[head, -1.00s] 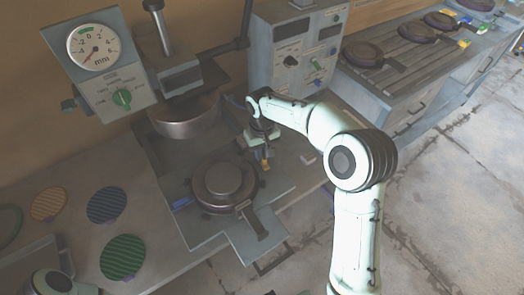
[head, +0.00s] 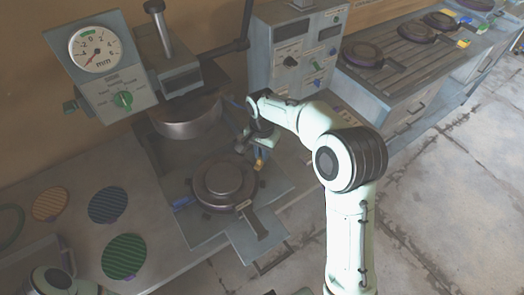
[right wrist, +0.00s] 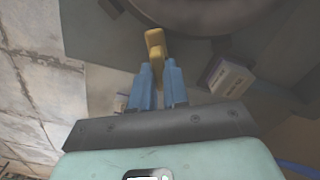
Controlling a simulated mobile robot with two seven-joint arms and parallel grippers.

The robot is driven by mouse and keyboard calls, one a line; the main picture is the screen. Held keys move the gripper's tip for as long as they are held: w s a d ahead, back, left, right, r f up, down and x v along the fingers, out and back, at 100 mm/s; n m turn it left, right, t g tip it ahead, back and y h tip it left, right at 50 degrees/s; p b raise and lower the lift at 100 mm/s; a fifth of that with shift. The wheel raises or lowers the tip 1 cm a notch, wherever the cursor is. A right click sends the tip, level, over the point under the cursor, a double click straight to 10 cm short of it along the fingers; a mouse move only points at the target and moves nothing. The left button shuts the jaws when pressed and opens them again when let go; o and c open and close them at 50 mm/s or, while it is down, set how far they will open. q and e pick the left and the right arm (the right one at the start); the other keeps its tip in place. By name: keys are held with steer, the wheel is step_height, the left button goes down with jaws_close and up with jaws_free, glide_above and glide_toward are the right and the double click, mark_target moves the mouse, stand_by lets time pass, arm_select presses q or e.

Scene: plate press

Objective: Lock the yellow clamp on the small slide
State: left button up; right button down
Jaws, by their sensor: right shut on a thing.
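The yellow clamp (right wrist: 155,45) is a short yellow lever between my right gripper's blue fingers in the right wrist view. In the head view it shows as a small yellow patch (head: 259,164) at the upper right of the round dark plate mould. My right gripper (right wrist: 160,85) is shut on this lever. It also shows in the head view (head: 256,146), partly covered by its own wrist. The small slide (head: 252,243) is a grey sliding plate carrying the round mould (head: 224,182). The clamp's base is hidden, so I cannot tell whether it is locked. My left gripper is out of view.
The press head (head: 187,117) hangs behind the mould, beside a dial gauge (head: 96,50). A control box (head: 297,50) stands behind my right arm. Several coloured ribbed discs, including a green one (head: 124,256), lie at left. Dark pans (head: 363,54) sit on the back-right counter.

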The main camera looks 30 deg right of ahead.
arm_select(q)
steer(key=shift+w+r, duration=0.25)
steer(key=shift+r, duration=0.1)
arm_select(e)
steer(key=m, duration=0.5)
steer(key=shift+m, duration=0.5)
steer(key=c, duration=1.1)
jaws_free()
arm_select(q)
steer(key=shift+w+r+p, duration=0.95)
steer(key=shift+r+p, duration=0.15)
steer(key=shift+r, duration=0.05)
arm_select(e)
step_height(320, 180, up, 14)
steer(key=shift+f, duration=0.25)
